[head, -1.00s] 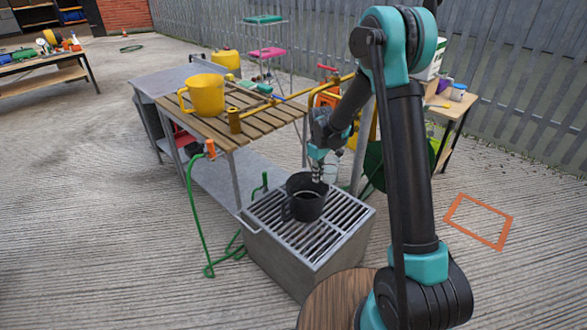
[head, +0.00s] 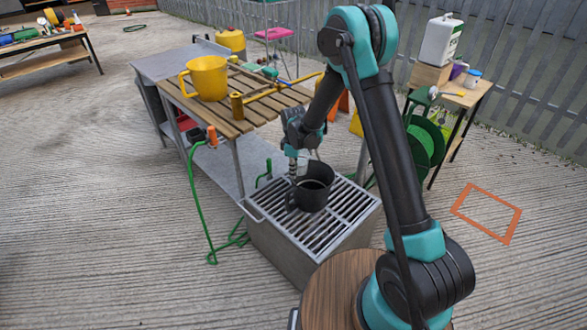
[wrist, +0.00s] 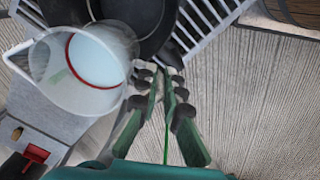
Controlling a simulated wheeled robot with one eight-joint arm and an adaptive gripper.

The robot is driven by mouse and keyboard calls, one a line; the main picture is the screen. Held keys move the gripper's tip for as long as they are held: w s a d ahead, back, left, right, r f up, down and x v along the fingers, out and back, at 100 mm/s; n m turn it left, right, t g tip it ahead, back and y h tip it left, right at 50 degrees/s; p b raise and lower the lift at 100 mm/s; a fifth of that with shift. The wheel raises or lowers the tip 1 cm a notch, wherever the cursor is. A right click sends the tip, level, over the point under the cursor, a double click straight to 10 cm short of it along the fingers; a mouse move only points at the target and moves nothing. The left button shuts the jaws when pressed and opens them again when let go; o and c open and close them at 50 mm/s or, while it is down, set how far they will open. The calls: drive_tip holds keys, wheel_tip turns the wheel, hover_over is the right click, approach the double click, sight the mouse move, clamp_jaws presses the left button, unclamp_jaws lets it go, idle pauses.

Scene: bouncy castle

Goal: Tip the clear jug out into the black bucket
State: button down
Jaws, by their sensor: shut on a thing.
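The black bucket (head: 315,191) stands upright on the slatted metal grate. It shows as a dark round shape in the wrist view (wrist: 152,38). The clear jug (wrist: 112,50) is large at the left of the wrist view, beside and partly in front of the bucket. It has a red ring inside and pale contents. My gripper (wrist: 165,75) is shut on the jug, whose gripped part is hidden. In the head view my gripper (head: 292,178) is just left of the bucket. I cannot tell the jug's tilt.
The grate tops a grey metal box (head: 285,250). A slatted wooden table (head: 225,118) behind it holds a yellow jug (head: 205,78) and a yellow pipe. A side table (head: 467,97) stands right. Open concrete lies left.

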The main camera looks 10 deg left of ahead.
drive_tip(key=shift+f, duration=0.95)
wheel_tip(320, 180, up, 7)
drive_tip(key=g+y, duration=0.1)
drive_tip(key=y, duration=0.3)
drive_tip(key=g+y, duration=0.2)
drive_tip(key=y, duration=0.3)
drive_tip(key=shift+f+y, duration=0.15)
drive_tip(key=shift+y, duration=0.15)
drive_tip(key=w+d+r+g+y, duration=0.1)
drive_tip(key=d+r+g+y, duration=0.2)
drive_tip(key=y, duration=0.6)
drive_tip(key=shift+w+d+r, duration=0.25)
drive_tip(key=shift+d+r, duration=0.55)
drive_tip(key=shift+r, duration=0.05)
